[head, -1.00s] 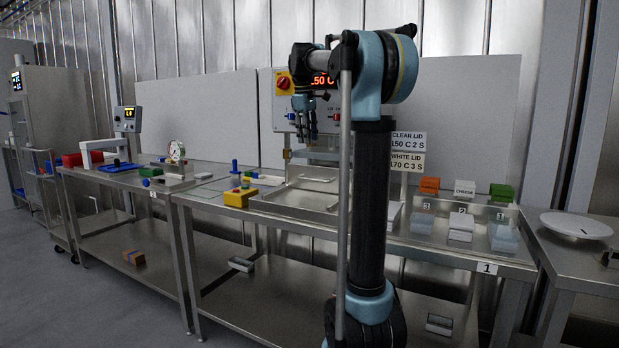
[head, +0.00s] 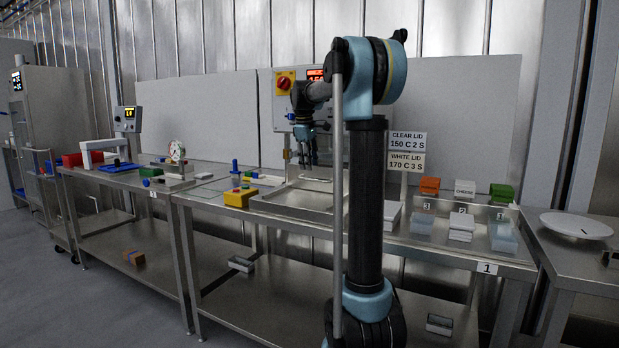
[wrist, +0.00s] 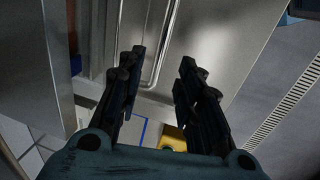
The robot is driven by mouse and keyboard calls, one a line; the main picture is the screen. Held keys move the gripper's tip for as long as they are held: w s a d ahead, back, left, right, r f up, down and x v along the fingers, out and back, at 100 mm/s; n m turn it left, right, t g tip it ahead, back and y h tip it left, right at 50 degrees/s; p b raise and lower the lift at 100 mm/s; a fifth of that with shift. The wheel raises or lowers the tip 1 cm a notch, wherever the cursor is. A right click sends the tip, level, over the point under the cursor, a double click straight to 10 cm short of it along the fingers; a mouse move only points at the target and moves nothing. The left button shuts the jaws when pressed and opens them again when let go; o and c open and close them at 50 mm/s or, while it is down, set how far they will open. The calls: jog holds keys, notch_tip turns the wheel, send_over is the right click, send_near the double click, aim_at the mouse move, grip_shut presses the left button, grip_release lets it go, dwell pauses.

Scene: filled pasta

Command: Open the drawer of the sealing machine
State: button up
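The sealing machine stands at the back of the middle steel table, with a grey control panel (head: 283,112) and red display. Its flat steel drawer (head: 288,205) lies low in front, with a thin metal handle bar (head: 318,180). My gripper (head: 308,163) points down in front of the panel, above the drawer area. In the wrist view, my gripper (wrist: 162,58) is open and empty. The bent handle bar (wrist: 160,50) shows between and beyond the fingertips, apparently apart from them. My arm hides part of the machine's right side in the head view.
A yellow button box (head: 240,197) sits left of the drawer; it also shows in the wrist view (wrist: 173,137). Two lid signs (head: 407,152) stand behind my arm.

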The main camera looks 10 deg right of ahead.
aim_at(327, 175)
jog(key=shift+w+d+f, duration=0.1)
jog(key=shift+w+f, duration=0.05)
jog(key=shift+f, duration=0.75)
jog(key=shift+w+d+f, duration=0.1)
jog(key=shift+d+f, duration=0.05)
jog(key=shift+f, duration=0.75)
jog(key=shift+w+d+f, duration=0.1)
jog(key=shift+w+f, duration=0.05)
jog(key=shift+f, duration=0.75)
grip_shut()
